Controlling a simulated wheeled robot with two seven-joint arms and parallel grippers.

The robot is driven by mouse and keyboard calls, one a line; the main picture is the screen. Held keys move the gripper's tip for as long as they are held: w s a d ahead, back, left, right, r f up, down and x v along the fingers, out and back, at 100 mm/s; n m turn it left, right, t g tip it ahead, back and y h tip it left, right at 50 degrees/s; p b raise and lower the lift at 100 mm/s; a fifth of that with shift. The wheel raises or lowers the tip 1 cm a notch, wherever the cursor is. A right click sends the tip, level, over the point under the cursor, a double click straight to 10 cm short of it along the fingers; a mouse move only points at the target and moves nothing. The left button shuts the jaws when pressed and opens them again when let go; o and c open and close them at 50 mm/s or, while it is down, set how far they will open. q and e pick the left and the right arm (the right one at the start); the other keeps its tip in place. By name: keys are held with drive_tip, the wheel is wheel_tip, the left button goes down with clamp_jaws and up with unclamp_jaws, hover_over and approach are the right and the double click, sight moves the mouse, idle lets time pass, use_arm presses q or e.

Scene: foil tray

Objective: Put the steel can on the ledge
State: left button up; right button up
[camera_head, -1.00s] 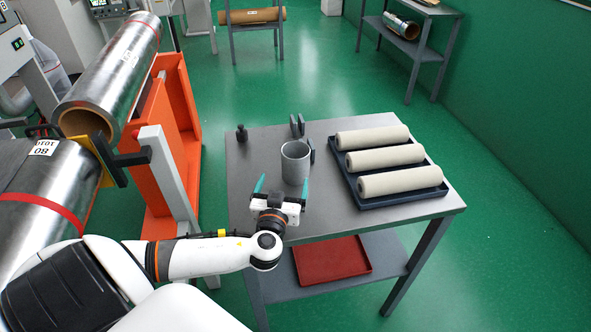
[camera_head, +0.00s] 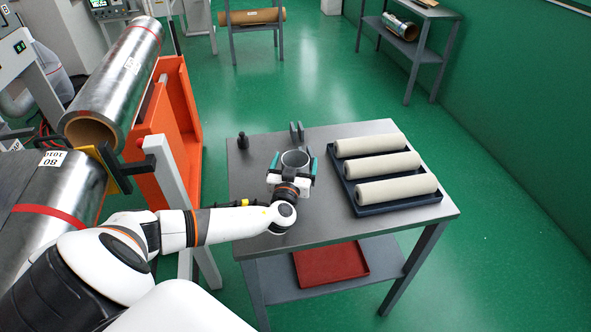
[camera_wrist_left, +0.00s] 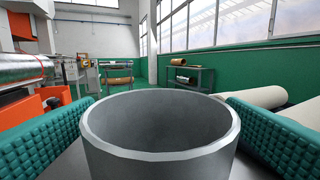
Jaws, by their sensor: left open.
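The steel can (camera_head: 295,157) is a grey, open-topped cylinder standing upright on the grey table (camera_head: 330,223). My left gripper (camera_head: 294,163) is open, with its teal-padded fingers on either side of the can. The gripper body hides the can's lower front. In the left wrist view the can (camera_wrist_left: 160,155) fills the lower middle, its rim round and its inside empty. The ribbed teal pads flank it left and right; I cannot tell whether they touch it. The table's lower shelf (camera_head: 285,285) shows below; I cannot tell which surface is the ledge. My right gripper is not in view.
A dark blue tray (camera_head: 398,209) with three cream rolls (camera_head: 395,188) lies right of the can. A small dark object (camera_head: 243,141) and a grey bracket-like piece (camera_head: 297,132) stand behind. A red tray (camera_head: 331,264) lies on the lower shelf.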

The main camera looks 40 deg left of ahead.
use_arm(q)
drive_tip(key=shift+w+a, duration=0.2)
drive_tip(key=shift+w, duration=0.15)
drive_tip(key=shift+c, duration=0.4)
drive_tip(key=c, duration=1.2)
